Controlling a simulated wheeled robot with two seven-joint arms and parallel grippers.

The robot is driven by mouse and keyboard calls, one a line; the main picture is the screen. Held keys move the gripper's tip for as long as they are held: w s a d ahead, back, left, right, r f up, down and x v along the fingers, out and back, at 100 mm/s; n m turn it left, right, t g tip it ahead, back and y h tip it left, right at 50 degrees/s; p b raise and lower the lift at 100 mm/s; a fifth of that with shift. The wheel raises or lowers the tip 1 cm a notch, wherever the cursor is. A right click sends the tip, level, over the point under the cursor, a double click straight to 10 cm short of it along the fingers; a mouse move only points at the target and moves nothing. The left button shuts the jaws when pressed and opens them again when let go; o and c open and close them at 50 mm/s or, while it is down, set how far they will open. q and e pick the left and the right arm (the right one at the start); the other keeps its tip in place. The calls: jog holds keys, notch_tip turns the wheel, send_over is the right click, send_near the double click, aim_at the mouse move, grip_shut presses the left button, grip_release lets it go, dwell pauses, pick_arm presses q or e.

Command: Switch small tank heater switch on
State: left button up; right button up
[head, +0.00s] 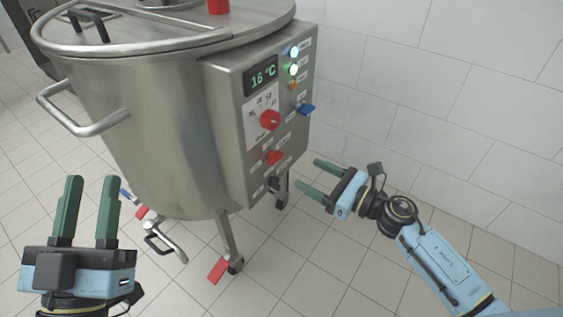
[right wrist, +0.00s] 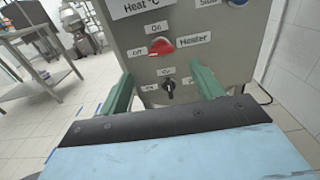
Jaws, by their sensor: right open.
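The steel tank (head: 140,120) carries a control box (head: 225,90) with a display reading 16 °C. In the right wrist view, the red heater switch (right wrist: 160,46) has labels "Heater", "On" above and "Off" to its left; its exact setting is hard to tell. In the head view a red knob (head: 274,158) low on the box appears to be this switch. My right gripper (head: 307,173) is open and empty, right of the box and apart from it, its fingers pointing toward the panel. My left gripper (head: 93,180) is open and empty at the lower left.
A larger red knob (head: 270,120), a blue switch (head: 306,109) and lit buttons (head: 294,52) sit higher on the panel. A black switch (right wrist: 168,86) is below the heater switch. A tap (head: 165,240) juts out low. The tiled floor right of the tank is clear.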

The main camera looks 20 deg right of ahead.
aim_at(279, 159)
pick_arm(q)
jog(key=shift+s+a+r+t+b, duration=0.15)
jog(key=shift+s+r+t+b, duration=0.35)
jog(key=shift+t, duration=0.4)
pick_arm(e)
jog(key=x, duration=0.9)
jog(key=shift+w+a, duration=0.2)
jog(key=shift+w, duration=0.05)
jog(key=shift+c, duration=0.3)
pick_arm(q)
jog(key=shift+w, duration=0.1)
pick_arm(e)
jog(key=c, duration=0.9)
